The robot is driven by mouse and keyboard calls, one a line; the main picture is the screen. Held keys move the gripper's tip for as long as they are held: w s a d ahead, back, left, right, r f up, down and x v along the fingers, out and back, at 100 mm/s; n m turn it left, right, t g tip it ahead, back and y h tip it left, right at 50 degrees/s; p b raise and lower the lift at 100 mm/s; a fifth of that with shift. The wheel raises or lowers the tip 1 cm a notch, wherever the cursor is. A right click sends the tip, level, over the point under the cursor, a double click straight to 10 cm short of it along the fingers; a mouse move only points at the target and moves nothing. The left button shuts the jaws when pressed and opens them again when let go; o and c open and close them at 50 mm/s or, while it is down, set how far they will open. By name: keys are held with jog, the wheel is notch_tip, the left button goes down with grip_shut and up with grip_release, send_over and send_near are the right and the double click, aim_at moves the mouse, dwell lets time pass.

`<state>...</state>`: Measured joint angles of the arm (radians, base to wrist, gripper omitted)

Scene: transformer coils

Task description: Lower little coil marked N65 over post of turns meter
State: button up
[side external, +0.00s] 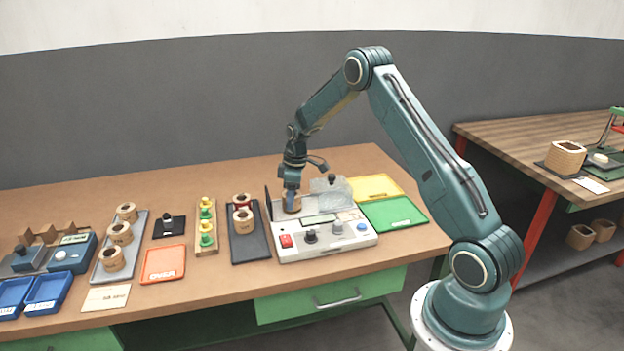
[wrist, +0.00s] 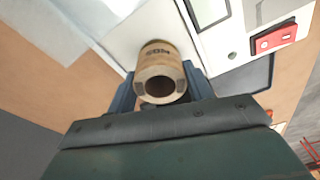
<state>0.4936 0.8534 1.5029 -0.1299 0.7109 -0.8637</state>
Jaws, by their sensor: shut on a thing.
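My gripper (side external: 291,196) points down over the left rear of the white turns meter (side external: 345,243). It is shut on a small tan coil (side external: 291,206), with one finger on each side. In the wrist view the coil (wrist: 158,58) sits between the blue fingers (wrist: 160,88), its open end facing the camera. Its dark marking is upside down and looks like N65. The meter's white top (wrist: 222,62) lies beyond and below the coil. The post is not clearly visible, and I cannot tell whether the coil is around it.
A dark upright panel (side external: 269,203) and a clear cover (side external: 331,190) flank the coil. A dark tray (side external: 248,247) with two coils stands left of the meter. Yellow (side external: 375,187) and green (side external: 393,213) trays lie right. An orange OVER tray (side external: 163,264) lies further left.

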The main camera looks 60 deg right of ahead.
jog(key=shift+f, duration=0.25)
jog(key=o, duration=1.5)
jog(key=shift+r, duration=3.75)
